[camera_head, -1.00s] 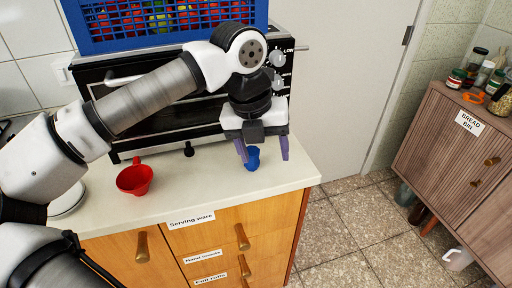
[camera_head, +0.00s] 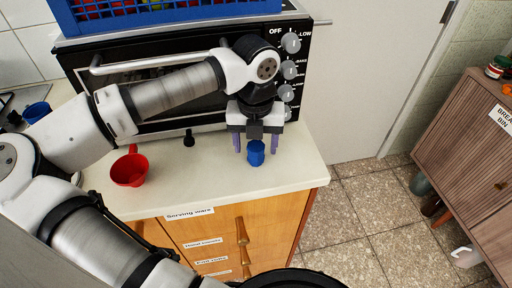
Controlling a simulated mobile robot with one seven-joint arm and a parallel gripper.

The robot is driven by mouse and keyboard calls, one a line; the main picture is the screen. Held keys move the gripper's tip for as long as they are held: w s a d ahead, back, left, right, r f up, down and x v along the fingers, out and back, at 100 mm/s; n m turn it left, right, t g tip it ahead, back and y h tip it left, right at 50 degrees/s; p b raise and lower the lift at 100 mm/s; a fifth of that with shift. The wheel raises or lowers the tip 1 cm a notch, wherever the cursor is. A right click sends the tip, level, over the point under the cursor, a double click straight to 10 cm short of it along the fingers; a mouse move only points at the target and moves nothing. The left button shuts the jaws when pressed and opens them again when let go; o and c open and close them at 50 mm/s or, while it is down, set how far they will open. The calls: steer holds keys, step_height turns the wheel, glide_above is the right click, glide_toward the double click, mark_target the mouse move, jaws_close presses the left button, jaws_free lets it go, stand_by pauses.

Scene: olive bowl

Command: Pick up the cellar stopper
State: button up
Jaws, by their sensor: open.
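No label marks the cellar stopper. A small dark, knob-topped piece (camera_head: 189,138) that looks like a stopper stands on the counter in front of the oven. A small blue piece (camera_head: 256,153), cup-like or stopper-like, stands upright near the counter's right end; I cannot tell which of the two is the stopper. My gripper (camera_head: 255,145) points down at the blue piece, open, with its purple fingers apart on the left and right of it. No contact with the blue piece shows. The dark piece is well to the left of my gripper.
A red cup with a handle (camera_head: 130,169) stands on the pale counter (camera_head: 200,180) at left. A black oven (camera_head: 150,85) with knobs backs the counter, a blue crate (camera_head: 170,12) on top. A blue cup (camera_head: 36,112) is at far left. The counter's right edge drops to the floor.

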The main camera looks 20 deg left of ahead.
steer(key=shift+f, duration=0.7)
steer(key=c, duration=1)
steer(key=shift+c, duration=0.2)
steer(key=shift+r, duration=0.1)
